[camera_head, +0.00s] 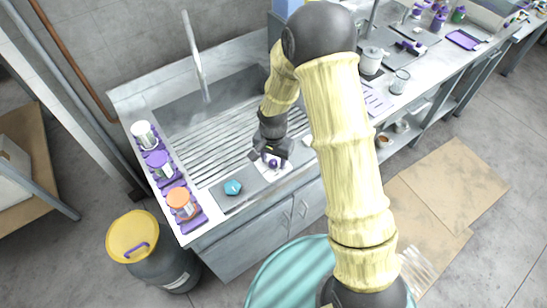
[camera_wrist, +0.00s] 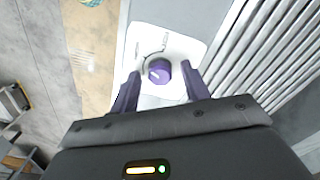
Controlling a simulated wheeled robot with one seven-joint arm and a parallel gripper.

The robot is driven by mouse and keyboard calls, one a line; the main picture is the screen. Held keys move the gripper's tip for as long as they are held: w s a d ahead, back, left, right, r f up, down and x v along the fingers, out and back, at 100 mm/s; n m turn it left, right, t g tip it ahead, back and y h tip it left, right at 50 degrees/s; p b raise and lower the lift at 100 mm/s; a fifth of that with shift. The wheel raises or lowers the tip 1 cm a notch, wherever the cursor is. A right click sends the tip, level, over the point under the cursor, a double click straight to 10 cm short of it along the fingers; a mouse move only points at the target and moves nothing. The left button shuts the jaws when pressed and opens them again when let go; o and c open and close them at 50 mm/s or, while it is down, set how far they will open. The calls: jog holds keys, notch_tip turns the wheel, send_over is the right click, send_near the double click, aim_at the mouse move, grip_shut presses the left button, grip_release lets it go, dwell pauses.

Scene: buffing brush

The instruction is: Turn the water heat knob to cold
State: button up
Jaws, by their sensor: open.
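The water heat knob is a round purple knob (camera_wrist: 159,71) on a white plate (camera_wrist: 183,48) with a curved marking around it. In the wrist view it lies just beyond and between my two dark fingertips. My gripper (camera_wrist: 158,88) is open and its fingers flank the near side of the knob, apart from it as far as I can tell. In the head view my gripper (camera_head: 268,157) points down over the knob (camera_head: 273,163) at the front edge of the sink counter, and partly hides the plate. A pale line shows on the knob's face.
A sink with a ribbed drainboard (camera_head: 215,130) and a tall faucet (camera_head: 196,58) lies behind. A teal object (camera_head: 232,187) sits left of the plate. A purple rack (camera_head: 190,213) with jars lines the left edge. A yellow-lidded barrel (camera_head: 128,229) stands on the floor.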

jog(key=c, duration=1)
jog(key=shift+n, duration=0.4)
jog(key=n, duration=0.5)
jog(key=shift+b, duration=0.35)
jog(key=n, duration=0.6)
jog(key=shift+w+r, duration=0.1)
jog(key=o, duration=1)
